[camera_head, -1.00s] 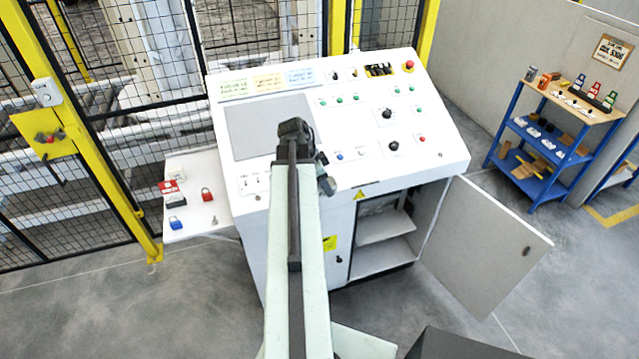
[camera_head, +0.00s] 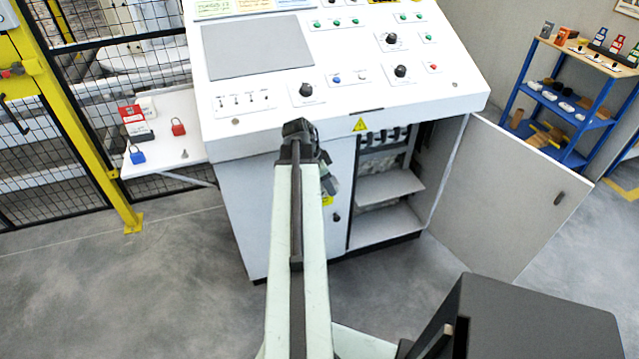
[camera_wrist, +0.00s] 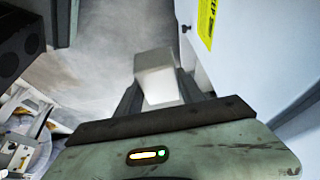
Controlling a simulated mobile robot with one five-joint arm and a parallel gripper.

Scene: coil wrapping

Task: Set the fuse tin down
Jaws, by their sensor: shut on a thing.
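In the wrist view, my gripper (camera_wrist: 160,88) is shut on a pale, box-shaped tin (camera_wrist: 157,76), held between its two dark fingers. The tin is off the floor and beside a white cabinet side with a yellow label. In the head view, my arm reaches up to the front of the white control console (camera_head: 230,190). My fingers and the tin cannot be made out there. The console's lower cabinet is open, with a shelf (camera_head: 388,187) and an empty-looking lower floor (camera_head: 385,226). Several dark fuse-like parts (camera_head: 385,135) sit above the shelf.
The cabinet door (camera_head: 510,195) stands swung open to the right. A blue rack (camera_head: 520,85) stands at far right. Yellow-framed fencing is behind. Grey floor is open at lower left.

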